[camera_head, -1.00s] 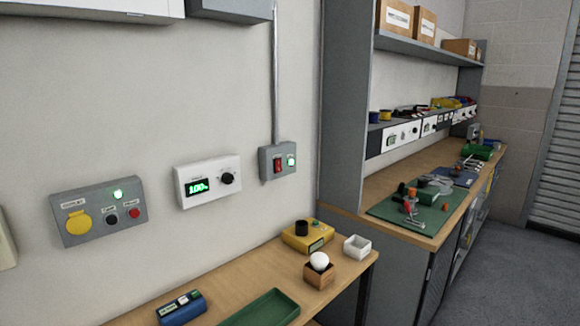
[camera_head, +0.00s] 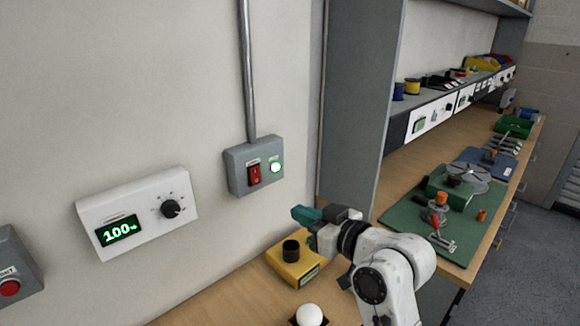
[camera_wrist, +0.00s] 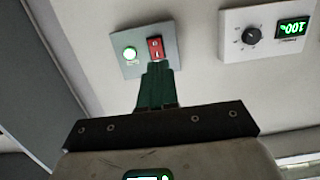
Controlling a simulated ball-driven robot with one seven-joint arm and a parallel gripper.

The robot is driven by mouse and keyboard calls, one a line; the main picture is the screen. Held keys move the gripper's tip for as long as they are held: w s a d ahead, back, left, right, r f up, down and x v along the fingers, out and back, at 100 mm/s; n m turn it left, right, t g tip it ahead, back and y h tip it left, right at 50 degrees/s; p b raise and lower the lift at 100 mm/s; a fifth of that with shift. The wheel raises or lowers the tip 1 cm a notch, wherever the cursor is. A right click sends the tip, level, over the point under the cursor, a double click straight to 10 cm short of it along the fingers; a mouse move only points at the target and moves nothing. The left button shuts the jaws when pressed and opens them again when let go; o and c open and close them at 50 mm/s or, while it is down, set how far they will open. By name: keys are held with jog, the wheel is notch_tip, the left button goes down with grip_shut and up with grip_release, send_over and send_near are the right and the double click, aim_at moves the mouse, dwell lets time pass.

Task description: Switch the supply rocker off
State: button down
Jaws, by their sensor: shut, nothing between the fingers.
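The supply rocker (camera_head: 254,175) is a red switch on a small grey wall box (camera_head: 236,157) below a vertical conduit. My gripper (camera_head: 298,213) is shut and empty, with green fingers, below and to the right of the box in the head view. In the wrist view the rocker (camera_wrist: 155,49) shows just beyond the fingertips (camera_wrist: 158,66), with the lit lamp (camera_wrist: 130,53) beside it. The fingertips overlap the box's edge there; I cannot tell whether they touch it.
A white dial unit (camera_head: 140,212) reading 100% is on the wall to the left. A yellow box with a black knob (camera_head: 296,262) and a white ball (camera_head: 309,315) stand on the bench below. A grey cabinet side (camera_head: 362,110) rises to the right.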

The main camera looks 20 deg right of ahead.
aim_at(256, 181)
jog(key=shift+w+d+r, duration=0.5)
jog(key=shift+d+r, duration=0.05)
jog(key=shift+r, duration=0.2)
jog(key=shift+w, duration=0.1)
jog(key=p+x, duration=0.1)
jog(key=x, duration=0.6)
jog(key=p+x, duration=0.2)
jog(key=x, duration=0.4)
jog(key=shift+w+a+r, duration=0.15)
jog(key=shift+w, duration=0.25)
